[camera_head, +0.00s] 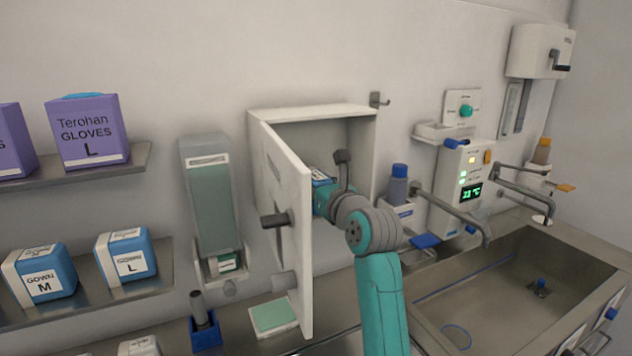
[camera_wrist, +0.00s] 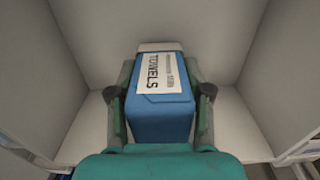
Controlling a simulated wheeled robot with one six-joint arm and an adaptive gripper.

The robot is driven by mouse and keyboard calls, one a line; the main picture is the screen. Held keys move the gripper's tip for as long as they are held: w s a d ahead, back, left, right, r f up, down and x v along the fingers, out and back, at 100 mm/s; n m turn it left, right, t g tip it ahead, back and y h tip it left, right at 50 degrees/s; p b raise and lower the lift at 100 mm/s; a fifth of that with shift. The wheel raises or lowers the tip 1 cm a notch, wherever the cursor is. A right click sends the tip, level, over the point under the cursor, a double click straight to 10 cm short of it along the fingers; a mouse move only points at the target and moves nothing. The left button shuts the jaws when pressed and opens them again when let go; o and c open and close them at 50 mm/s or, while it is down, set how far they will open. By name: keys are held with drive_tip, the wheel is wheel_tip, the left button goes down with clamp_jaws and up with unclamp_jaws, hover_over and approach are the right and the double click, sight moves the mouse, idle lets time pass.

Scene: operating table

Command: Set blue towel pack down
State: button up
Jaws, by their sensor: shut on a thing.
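The blue towel pack (camera_wrist: 162,115) has a white label reading "TOWELS" and sits between my gripper's fingers in the wrist view. My gripper (camera_wrist: 160,97) is shut on its two sides. In the head view the towel pack (camera_head: 320,178) shows only in part, inside the open white wall cabinet (camera_head: 310,113). My arm reaches into the cabinet past its open door (camera_head: 285,215). The cabinet floor (camera_wrist: 88,128) shows on both sides of the pack in the wrist view. Whether the pack touches the floor cannot be told.
The cabinet's side walls (camera_wrist: 38,75) stand close on both sides, with bare floor around the pack. A soap dispenser (camera_head: 210,200) hangs left of the door. A bottle (camera_head: 398,186) stands right of the cabinet, and the sink (camera_head: 500,285) lies at lower right.

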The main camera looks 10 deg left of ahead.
drive_tip(key=o, duration=1.3)
drive_tip(key=shift+o, duration=0.2)
drive_tip(key=shift+r, duration=0.1)
drive_tip(key=v, duration=1.2)
